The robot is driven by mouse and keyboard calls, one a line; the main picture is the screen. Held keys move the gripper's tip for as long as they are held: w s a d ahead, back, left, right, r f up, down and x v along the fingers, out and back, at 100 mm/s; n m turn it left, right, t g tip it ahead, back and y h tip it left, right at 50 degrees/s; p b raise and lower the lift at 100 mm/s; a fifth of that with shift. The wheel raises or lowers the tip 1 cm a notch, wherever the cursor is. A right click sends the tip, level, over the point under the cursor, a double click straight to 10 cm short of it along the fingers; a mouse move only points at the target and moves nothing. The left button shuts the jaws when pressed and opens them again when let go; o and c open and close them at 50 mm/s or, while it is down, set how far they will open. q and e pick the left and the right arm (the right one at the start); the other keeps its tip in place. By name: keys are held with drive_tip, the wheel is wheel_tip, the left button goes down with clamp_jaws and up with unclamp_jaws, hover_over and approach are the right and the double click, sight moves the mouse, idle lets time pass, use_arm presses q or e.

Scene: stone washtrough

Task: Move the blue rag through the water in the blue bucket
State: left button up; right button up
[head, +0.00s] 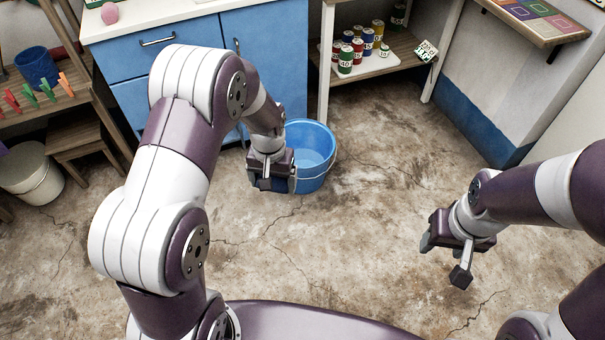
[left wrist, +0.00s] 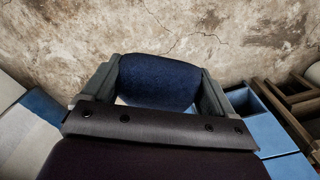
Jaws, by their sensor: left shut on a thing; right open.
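The blue bucket (head: 322,172) stands on the floor in front of the blue cabinet in the head view, with pale blue water (head: 308,160) showing inside. My left gripper (head: 272,186) is in front of the bucket's left side and overlaps it in the picture; I cannot tell its exact height or distance from the rim. In the left wrist view the dark blue rag (left wrist: 158,80) is bunched between the two fingers of my left gripper (left wrist: 157,90), which is shut on it. The rag is not clearly visible in the head view. My right gripper (head: 445,260) is open and empty at the right, above the floor.
The blue cabinet (head: 272,60) stands behind the bucket. A low shelf (head: 405,50) at the back right holds several cans. The middle floor is clear.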

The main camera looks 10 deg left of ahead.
use_arm(q)
drive_tip(key=w+a, duration=0.2)
drive_tip(key=w, duration=0.3)
drive_tip(key=shift+w+p, duration=0.35)
drive_tip(key=shift+p, duration=0.05)
drive_tip(key=shift+a, duration=0.1)
wheel_tip(320, 180, up, 28)
drive_tip(key=p, duration=2.3)
drive_tip(key=shift+f, duration=0.2)
